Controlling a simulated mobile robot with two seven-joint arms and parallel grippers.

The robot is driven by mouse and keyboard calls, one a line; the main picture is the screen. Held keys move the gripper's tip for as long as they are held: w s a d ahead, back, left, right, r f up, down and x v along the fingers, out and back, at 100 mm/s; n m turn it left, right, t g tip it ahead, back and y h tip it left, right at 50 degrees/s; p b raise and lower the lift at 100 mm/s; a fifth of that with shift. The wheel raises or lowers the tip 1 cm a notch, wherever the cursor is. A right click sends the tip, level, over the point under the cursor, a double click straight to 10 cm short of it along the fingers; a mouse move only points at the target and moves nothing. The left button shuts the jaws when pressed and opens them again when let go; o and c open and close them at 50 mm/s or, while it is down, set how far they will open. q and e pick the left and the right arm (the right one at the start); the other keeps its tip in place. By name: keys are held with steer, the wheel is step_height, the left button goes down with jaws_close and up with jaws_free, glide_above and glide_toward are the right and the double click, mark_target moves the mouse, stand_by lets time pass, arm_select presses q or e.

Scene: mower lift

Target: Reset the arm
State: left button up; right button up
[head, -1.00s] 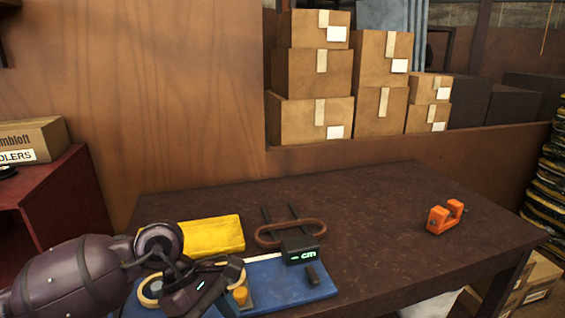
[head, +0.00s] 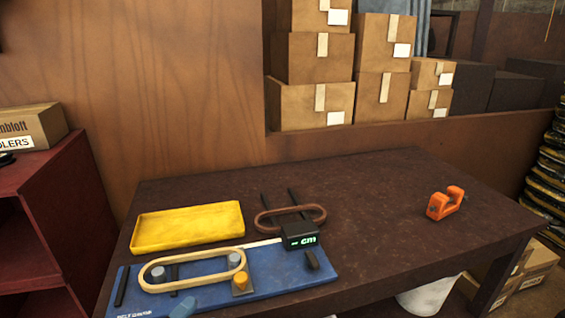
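Neither of my grippers is in view, and no part of my arms shows clearly. A blue board (head: 290,275) lies at the front left of the dark table (head: 375,215). On it a tan belt loop (head: 190,283) runs around two grey round posts. An orange-yellow knob (head: 241,283) sits beside the right post. A rounded blue-grey piece (head: 183,307) shows at the bottom edge; what it is I cannot tell. A black box with a green display (head: 300,236) reading "cm" stands at the board's back right. A brown belt loop (head: 291,210) lies behind it, across two dark rods.
A yellow tray (head: 188,228) lies behind the board. An orange U-shaped tool (head: 445,203) stands at the table's right. The table between is clear. A red cabinet (head: 55,215) stands left. Cardboard boxes (head: 312,105) are stacked behind a low wooden wall.

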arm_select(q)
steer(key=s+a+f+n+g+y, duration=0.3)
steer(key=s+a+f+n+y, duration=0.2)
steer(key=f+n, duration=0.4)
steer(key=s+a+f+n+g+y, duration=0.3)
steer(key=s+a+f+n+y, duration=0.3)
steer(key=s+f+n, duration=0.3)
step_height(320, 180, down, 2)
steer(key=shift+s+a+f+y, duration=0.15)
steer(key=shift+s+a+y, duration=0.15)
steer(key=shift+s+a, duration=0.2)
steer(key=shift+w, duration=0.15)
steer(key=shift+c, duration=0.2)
